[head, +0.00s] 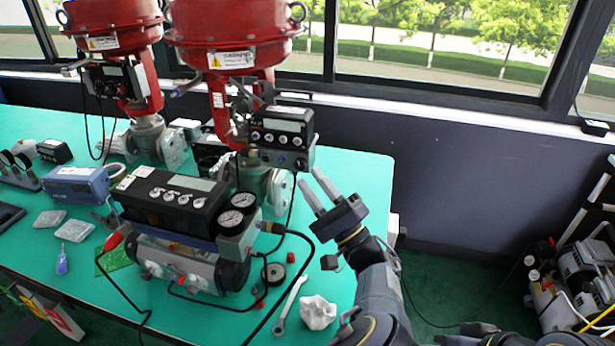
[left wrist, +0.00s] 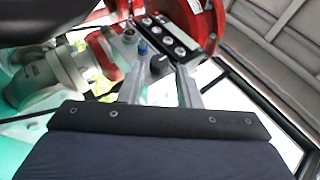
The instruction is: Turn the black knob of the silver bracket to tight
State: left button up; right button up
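The positioner (head: 281,124), with a black face and a row of round buttons, is mounted on the right-hand red valve. Its silver bracket (head: 272,157) is the grey part below the face. In the left wrist view the black knob (left wrist: 158,64) is on this grey part, beside a small blue fitting. My left gripper (head: 308,177) is open just right of and below the positioner. In the left wrist view its two fingers (left wrist: 160,76) are apart, with the knob seen between their tips; contact cannot be told. My right gripper is not in view.
A second positioner with two gauges (head: 172,198) stands on the green table (head: 345,180), with black cables around it. Another red valve (head: 115,40) stands at the left. A compressor (head: 575,270) is at far right.

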pick_arm(q)
jog(key=v, duration=0.5)
jog(key=shift+s+d, duration=0.1)
